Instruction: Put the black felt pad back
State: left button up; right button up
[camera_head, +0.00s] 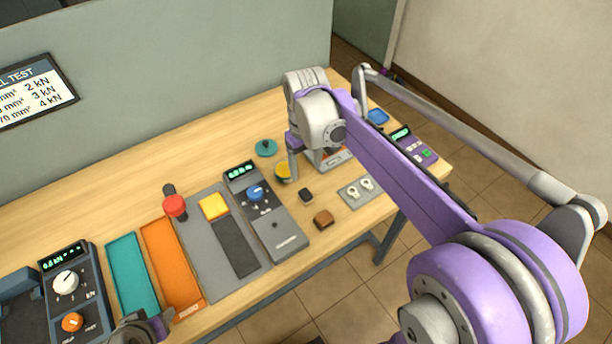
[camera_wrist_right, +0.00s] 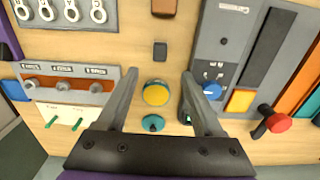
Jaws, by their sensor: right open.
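A small black block (camera_head: 305,195), which looks like the black felt pad, lies on the wooden table beside the dark meter. In the right wrist view the black pad (camera_wrist_right: 160,50) lies just beyond my right fingertips, near the middle line between them. My right gripper (camera_wrist_right: 160,76) is open and empty above the table; in the head view it (camera_head: 303,172) points down behind the pad. A round yellow-topped piece (camera_wrist_right: 155,93) lies below, between the fingers in the picture. My left gripper (camera_head: 145,328) shows only partly at the bottom edge, and its jaws are unclear.
A brown block (camera_head: 323,219) lies near the pad. A teal knobbed disc (camera_head: 266,148), a plate with ring lugs (camera_head: 350,194) and a dark meter with a blue knob (camera_head: 282,232) are close by. Orange (camera_head: 170,265) and teal (camera_head: 130,268) trays lie to the left.

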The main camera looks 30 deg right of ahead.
jog(key=s+a+f+t, duration=0.2)
jog(key=s, duration=0.3)
jog(key=s+a+f+t, duration=0.1)
jog(key=s+a+f, duration=0.1)
jog(key=s, duration=0.3)
jog(key=s+a+f+t, duration=0.2)
jog(key=s+f, duration=0.1)
jog(key=s, duration=0.2)
jog(key=shift+a+m+t, duration=0.3)
jog(key=shift+a+m, duration=0.1)
